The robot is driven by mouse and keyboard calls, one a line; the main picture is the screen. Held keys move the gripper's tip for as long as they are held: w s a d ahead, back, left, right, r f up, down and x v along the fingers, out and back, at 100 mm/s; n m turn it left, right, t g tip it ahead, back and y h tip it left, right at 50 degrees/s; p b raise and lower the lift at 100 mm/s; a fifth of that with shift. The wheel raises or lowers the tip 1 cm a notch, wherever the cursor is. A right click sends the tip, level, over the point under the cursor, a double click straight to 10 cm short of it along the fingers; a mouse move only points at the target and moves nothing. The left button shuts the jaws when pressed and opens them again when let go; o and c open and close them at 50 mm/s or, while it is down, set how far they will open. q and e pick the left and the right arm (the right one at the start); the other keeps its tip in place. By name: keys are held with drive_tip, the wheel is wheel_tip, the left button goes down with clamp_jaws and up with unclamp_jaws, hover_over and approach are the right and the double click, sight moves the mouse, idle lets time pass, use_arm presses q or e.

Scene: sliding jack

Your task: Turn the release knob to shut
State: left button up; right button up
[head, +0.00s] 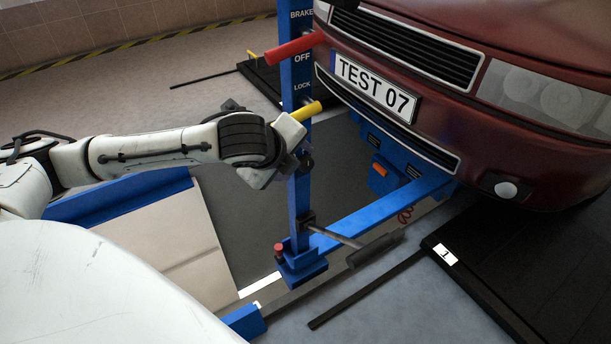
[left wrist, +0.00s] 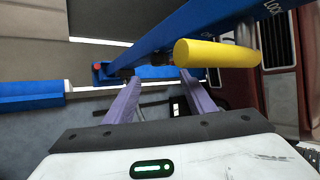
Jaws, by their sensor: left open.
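A small red knob (head: 279,248) sits on the blue block at the foot of the blue post (head: 299,205). I take it for the release knob; its turn position is too small to tell. It also shows as a red spot at the left in the left wrist view (left wrist: 99,68). My left gripper (head: 300,160) is beside the post, above the red knob and apart from it. In the left wrist view its two fingers (left wrist: 160,77) are spread with nothing held between them. In the head view the fingers are mostly hidden by my wrist. My right gripper is out of view.
A yellow lever (head: 306,111) juts from the post just above my left gripper, close in the left wrist view (left wrist: 215,53). A red lever (head: 294,47) is higher up. A pump handle (head: 375,250) extends rightward low down. The red car (head: 450,25) stands right.

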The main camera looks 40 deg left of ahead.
sight(307, 165)
use_arm(q)
drive_tip(key=b+x, duration=0.4)
drive_tip(key=x, duration=0.4)
drive_tip(key=shift+w+f, duration=0.15)
drive_tip(key=shift+f, duration=0.2)
drive_tip(key=shift+w+a+f, duration=0.2)
drive_tip(key=shift+w+f, duration=0.15)
drive_tip(key=shift+w, duration=0.15)
drive_tip(key=c, duration=1)
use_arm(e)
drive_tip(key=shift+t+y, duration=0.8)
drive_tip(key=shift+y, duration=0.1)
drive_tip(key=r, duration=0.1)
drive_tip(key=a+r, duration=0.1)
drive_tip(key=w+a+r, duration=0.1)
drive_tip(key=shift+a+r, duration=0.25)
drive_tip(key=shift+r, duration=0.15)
